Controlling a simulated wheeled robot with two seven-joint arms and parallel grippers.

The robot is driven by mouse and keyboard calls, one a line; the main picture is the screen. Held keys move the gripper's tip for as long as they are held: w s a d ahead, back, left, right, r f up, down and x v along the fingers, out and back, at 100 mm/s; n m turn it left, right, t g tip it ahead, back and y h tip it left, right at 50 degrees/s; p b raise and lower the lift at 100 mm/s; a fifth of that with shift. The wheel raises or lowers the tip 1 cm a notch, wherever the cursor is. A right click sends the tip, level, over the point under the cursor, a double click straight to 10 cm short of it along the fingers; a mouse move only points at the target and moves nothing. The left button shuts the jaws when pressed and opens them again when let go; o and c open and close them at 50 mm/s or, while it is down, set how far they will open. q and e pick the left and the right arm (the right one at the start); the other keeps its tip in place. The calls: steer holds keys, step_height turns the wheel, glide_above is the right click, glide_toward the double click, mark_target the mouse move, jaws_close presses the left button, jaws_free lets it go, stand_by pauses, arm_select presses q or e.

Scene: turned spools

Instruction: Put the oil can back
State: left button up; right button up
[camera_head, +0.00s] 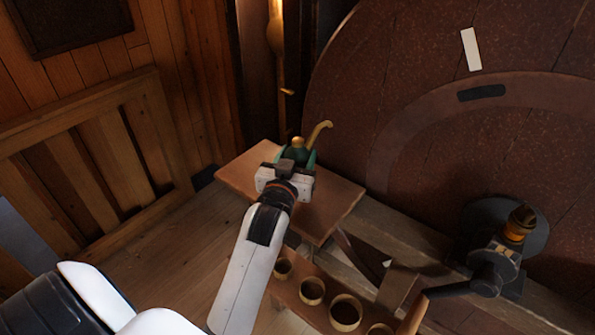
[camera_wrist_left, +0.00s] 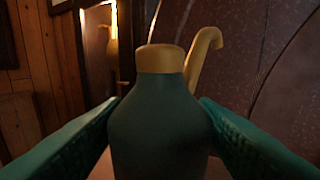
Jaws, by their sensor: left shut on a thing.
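The oil can (camera_head: 299,151) has a dark green body, a brass-coloured cap and a curved brass spout pointing right. It is at the small wooden shelf or table top (camera_head: 335,193) in the head view; I cannot tell whether it touches the surface. My left gripper (camera_head: 296,160) is shut on the can from the near side. In the left wrist view the can body (camera_wrist_left: 160,132) stands upright between the two green fingers, with the spout behind it. The can's lower part is hidden. My right gripper is not in view.
A large dark reddish wheel (camera_head: 420,60) rises behind and to the right. A wooden rack with several round cups (camera_head: 312,289) stands in front. A dark crank mechanism (camera_head: 490,275) is at the right. A slatted wooden railing (camera_head: 90,175) is at the left.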

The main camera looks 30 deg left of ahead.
arm_select(q)
steer(key=f, duration=0.4)
steer(key=shift+w+a+f, duration=0.1)
steer(key=shift+w+f, duration=0.05)
steer(key=shift+w, duration=0.15)
steer(key=shift+s, duration=0.1)
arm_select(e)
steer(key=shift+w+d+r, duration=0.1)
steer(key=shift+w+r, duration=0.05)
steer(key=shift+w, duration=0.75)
arm_select(q)
steer(key=shift+f, duration=0.1)
steer(key=o, duration=1)
steer(key=shift+o, duration=0.2)
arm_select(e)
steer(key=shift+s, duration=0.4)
